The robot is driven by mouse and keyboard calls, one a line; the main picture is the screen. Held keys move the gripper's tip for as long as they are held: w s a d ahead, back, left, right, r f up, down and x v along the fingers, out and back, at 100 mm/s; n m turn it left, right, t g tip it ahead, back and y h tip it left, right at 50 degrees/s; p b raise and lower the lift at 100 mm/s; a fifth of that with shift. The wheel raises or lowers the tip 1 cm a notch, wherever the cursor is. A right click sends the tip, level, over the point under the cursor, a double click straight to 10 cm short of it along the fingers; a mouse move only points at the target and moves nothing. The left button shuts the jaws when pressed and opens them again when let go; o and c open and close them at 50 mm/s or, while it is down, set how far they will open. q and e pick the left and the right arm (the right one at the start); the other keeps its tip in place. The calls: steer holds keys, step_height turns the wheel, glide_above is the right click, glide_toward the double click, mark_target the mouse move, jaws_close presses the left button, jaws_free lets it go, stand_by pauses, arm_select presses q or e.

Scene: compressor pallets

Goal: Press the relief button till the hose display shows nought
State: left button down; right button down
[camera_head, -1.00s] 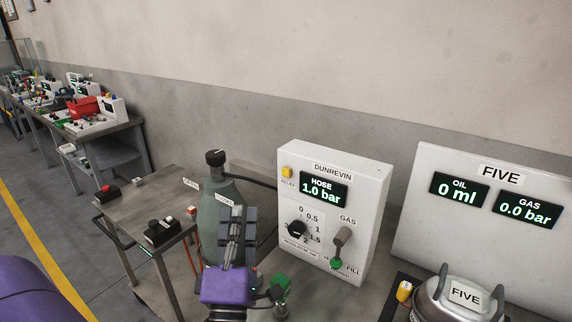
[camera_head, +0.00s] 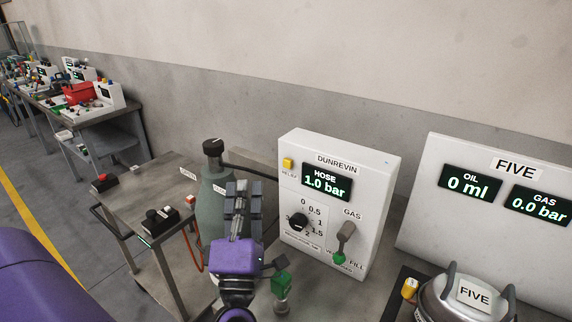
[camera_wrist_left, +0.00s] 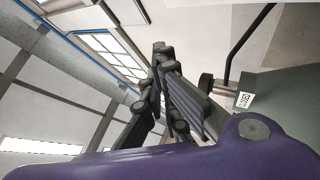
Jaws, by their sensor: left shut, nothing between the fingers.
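The yellow relief button (camera_head: 288,163) sits at the upper left of the white Dunrevin panel (camera_head: 375,190). The hose display (camera_head: 326,183) beside it reads 1.0 bar. My left gripper (camera_head: 243,187) is shut and empty, in front of the grey-green gas bottle (camera_head: 212,200) and to the lower left of the button, apart from it. The left wrist view shows the closed fingers (camera_wrist_left: 162,62) and, at right, part of the bottle (camera_wrist_left: 270,110). My right gripper is not in view.
A dial (camera_head: 298,222) and a gas lever (camera_head: 346,235) with a green tip are lower on the panel. A green hose fitting (camera_head: 281,285) stands right of my wrist. Panel Five (camera_head: 420,215) and a lidded pot (camera_head: 450,290) are at right, a steel cart (camera_head: 150,190) at left.

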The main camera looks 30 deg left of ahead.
mark_target(288, 163)
arm_select(q)
steer(key=w, duration=0.7)
steer(key=shift+d, duration=0.3)
steer(key=shift+w, duration=0.25)
stand_by(0.9)
steer(key=shift+w, duration=0.3)
steer(key=shift+w+d, duration=0.1)
steer(key=shift+w, duration=0.4)
stand_by(0.8)
steer(key=shift+f, duration=0.2)
stand_by(1.2)
steer(key=shift+s, duration=0.85)
